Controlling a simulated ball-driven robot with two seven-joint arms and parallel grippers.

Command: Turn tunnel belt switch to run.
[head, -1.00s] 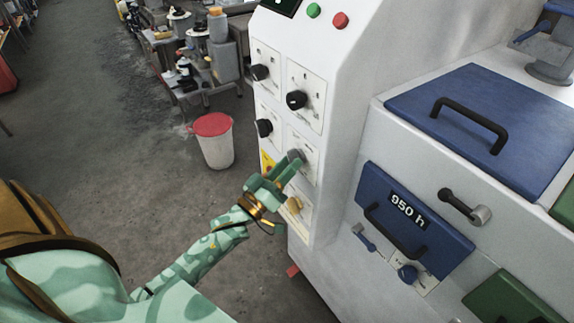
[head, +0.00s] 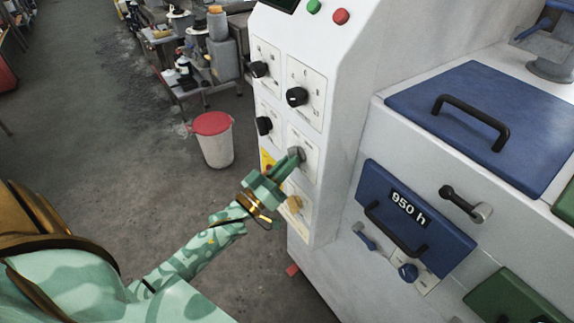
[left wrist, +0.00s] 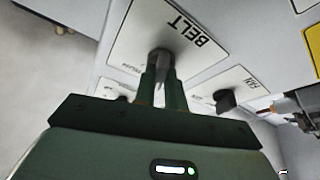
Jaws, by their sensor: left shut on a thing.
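The belt switch is a grey knob (head: 297,153) on a white plate of the machine's control panel. In the left wrist view the same knob (left wrist: 160,58) stands on a plate (left wrist: 140,27) lettered BELT. My left gripper (head: 290,161) has its green fingers closed around the knob; they also show in the left wrist view (left wrist: 159,76). The fingers hide part of the knob and plate, so I cannot read its pointed setting. My right gripper is in neither current view.
Black knobs (head: 297,96) sit above on the panel, and a FAN knob (left wrist: 225,99) is close by. A red-lidded bin (head: 213,140) stands on open floor to the left.

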